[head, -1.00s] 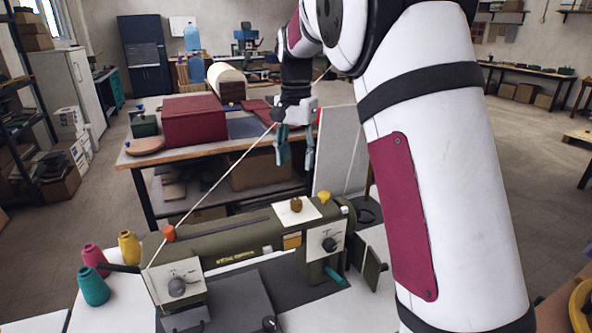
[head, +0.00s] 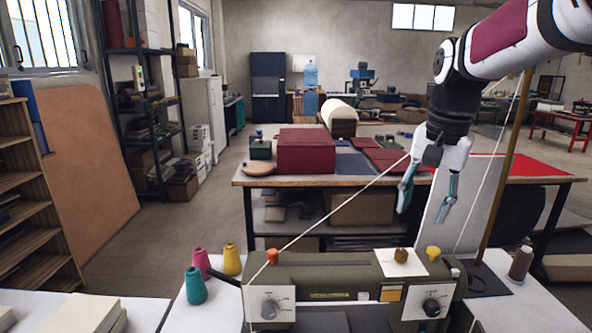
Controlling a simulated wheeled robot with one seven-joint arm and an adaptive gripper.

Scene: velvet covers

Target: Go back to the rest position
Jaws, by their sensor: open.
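My gripper (head: 425,200) hangs from my arm at the right of the head view. Its two teal fingers point down and stand apart, with nothing between them. It is above the right part of the olive-green sewing machine (head: 320,275) and looks clear of it. Behind the gripper in the picture are the edge of the work table and a pale upright board (head: 472,205).
The work table (head: 300,181) bears a dark red box (head: 306,150) and red covers (head: 388,158). Teal (head: 196,286), pink and yellow thread cones stand left of the machine. A brown spool (head: 521,263) stands at right. A thread runs slanting up across the machine.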

